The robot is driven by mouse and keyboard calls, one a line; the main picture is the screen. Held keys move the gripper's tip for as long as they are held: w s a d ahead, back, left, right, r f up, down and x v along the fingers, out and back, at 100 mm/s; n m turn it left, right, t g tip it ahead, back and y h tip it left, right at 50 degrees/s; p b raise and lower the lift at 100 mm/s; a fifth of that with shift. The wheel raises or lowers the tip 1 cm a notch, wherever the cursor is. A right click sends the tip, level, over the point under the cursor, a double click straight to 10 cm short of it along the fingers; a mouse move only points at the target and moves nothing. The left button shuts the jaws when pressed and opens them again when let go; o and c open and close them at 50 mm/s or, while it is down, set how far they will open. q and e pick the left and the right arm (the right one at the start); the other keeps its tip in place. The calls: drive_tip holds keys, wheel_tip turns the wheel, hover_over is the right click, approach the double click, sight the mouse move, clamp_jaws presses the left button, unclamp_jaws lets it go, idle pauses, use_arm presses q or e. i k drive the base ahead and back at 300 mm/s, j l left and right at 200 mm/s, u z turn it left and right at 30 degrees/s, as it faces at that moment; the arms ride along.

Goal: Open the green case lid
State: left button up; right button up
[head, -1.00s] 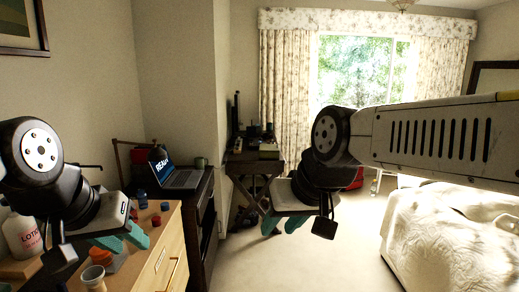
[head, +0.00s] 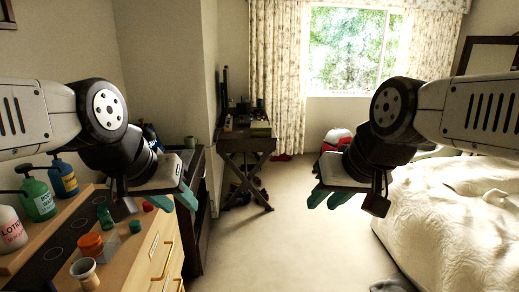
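I cannot make out a green case or its lid in the head view. My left gripper (head: 186,196) hangs in the air beside the wooden dresser, its teal fingers apart and nothing between them. My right gripper (head: 328,197) is in the air near the middle, left of the bed, with its teal fingers apart and empty. Part of the floor below is outside the picture.
A wooden dresser (head: 155,262) at left holds lotion (head: 11,230), a green pump bottle (head: 38,199) and small jars. A white bed (head: 450,225) is at right. A dark table (head: 247,143) stands behind. A dark grey object (head: 392,286) shows at the bottom edge. The middle carpet is clear.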

sight(255, 125)
drive_tip(key=i, duration=3.9)
drive_tip(key=i+u, duration=0.25)
drive_tip(key=i+l+u, duration=0.15)
drive_tip(key=i+u, duration=0.15)
drive_tip(key=i, duration=0.1)
